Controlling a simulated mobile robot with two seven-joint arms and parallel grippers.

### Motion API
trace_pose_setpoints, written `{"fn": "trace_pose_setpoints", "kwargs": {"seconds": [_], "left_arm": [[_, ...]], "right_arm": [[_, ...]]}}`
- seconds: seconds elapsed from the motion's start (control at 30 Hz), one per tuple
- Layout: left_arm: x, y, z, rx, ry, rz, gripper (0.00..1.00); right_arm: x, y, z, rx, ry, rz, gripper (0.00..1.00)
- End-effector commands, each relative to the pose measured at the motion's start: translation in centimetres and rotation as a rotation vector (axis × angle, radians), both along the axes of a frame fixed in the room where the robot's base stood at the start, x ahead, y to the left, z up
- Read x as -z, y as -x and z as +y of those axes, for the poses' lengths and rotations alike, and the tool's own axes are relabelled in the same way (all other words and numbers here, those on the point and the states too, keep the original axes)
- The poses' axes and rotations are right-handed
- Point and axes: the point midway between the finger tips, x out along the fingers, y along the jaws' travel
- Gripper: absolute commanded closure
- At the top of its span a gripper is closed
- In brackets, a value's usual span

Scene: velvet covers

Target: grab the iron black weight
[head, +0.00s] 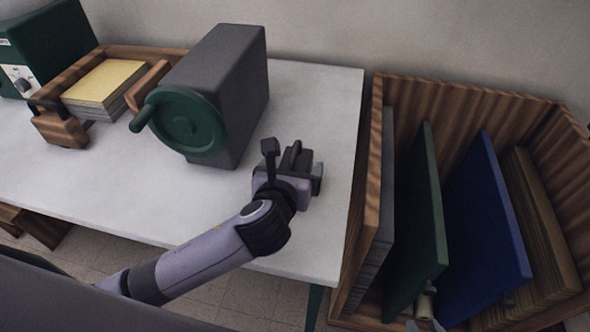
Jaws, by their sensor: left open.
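My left gripper (294,161) is open over the white table, near its right edge. One finger stands at its left and the other at its right. A small dark block (293,156), which looks like the iron black weight, shows between or just beyond the fingers. The gripper hides much of it, and I cannot tell whether the fingers touch it. A small grey part at the bottom right, low by the green panel, seems to be my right gripper (425,309); its fingers are not clear.
A grey box with a green handwheel (188,122) stands left of my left gripper on the white table (120,190). Further left are a wooden tray with yellow-topped paper (107,82) and a green device (45,45). A wooden bin (372,165) with upright panels stands right of the table.

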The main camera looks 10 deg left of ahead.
Motion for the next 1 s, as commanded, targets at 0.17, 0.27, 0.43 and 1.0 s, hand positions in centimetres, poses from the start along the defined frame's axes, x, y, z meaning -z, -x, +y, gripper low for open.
{"fn": "trace_pose_setpoints", "kwargs": {"seconds": [0.17, 0.27, 0.43, 1.0], "left_arm": [[0.3, -0.9, 0.0, 0.001, 0.002, -0.001, 0.06], [0.3, -0.9, 0.0, 0.001, 0.002, -0.001, 0.06], [0.3, -0.8, 0.0, 0.001, 0.002, -0.001, 0.32], [-0.7, -1.0, -0.1, 0.003, 0.006, -0.016, 1.00]], "right_arm": [[0.1, 0.0, 0.0, 0.000, 0.000, 0.000, 0.62], [0.1, 0.0, 0.0, 0.000, 0.000, 0.000, 0.62], [0.1, -0.1, 0.0, 0.000, 0.000, -0.002, 0.62], [-0.1, -0.2, 0.0, 0.001, 0.000, -0.004, 0.62]]}}
